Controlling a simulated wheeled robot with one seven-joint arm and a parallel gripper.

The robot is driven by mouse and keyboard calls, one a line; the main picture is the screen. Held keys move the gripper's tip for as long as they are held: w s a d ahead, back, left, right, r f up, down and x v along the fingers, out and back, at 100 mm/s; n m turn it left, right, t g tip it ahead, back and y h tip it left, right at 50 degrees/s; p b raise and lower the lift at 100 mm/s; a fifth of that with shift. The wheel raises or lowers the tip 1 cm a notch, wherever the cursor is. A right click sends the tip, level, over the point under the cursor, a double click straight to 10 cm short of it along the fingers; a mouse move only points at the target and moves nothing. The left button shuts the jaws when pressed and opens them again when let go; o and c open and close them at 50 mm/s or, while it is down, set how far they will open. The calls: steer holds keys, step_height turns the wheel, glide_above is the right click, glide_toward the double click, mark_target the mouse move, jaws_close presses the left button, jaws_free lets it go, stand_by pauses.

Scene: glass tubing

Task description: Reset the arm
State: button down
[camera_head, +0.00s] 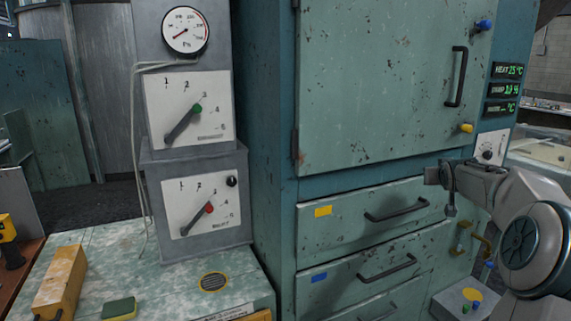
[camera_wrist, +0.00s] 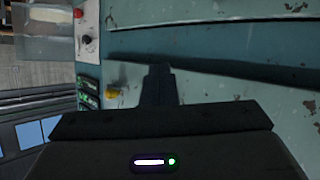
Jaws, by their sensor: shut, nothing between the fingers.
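My gripper (camera_head: 434,174) is at the right in the head view, in front of the upper drawer (camera_head: 350,222) of a green cabinet, near the drawer's right end. Its fingers are together and hold nothing. In the wrist view my gripper (camera_wrist: 158,68) points away from the camera toward the blue-green cabinet front (camera_wrist: 200,48), with the fingers closed. I cannot tell whether the fingertips touch the cabinet. My arm comes in from the right edge of the head view.
The cabinet has a large shut door (camera_head: 385,85) with a handle (camera_head: 456,77) and a yellow knob (camera_head: 466,128). Drawer handles (camera_head: 396,209) stick out below. Grey dial boxes (camera_head: 190,105) stand left on a worn counter (camera_head: 170,290). A yellow block (camera_head: 60,282) lies there.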

steer(key=s+a+f+n+g+y, duration=0.1)
steer(key=s+a+f, duration=0.1)
steer(key=s+a, duration=0.35)
steer(key=s+a+f+g, duration=0.1)
steer(key=s+a+g, duration=0.15)
steer(key=a, duration=0.65)
steer(key=s+a+f+n+g+y, duration=0.1)
steer(key=s+a+f, duration=0.1)
steer(key=s+a, duration=0.45)
steer(key=s+a+f+g+y, duration=0.1)
steer(key=s+a+f, duration=0.2)
steer(key=s, duration=0.5)
steer(key=s+a+f+g+y, duration=0.1)
steer(key=s+a+f+g, duration=0.1)
steer(key=s+a, duration=0.4)
steer(key=s+a+f+g+y, duration=0.1)
steer(key=s+a+f, duration=0.3)
steer(key=s, duration=0.8)
steer(key=shift+a+f+n+g, duration=0.2)
steer(key=shift+f+n+g, duration=0.05)
steer(key=shift+n+g, duration=0.1)
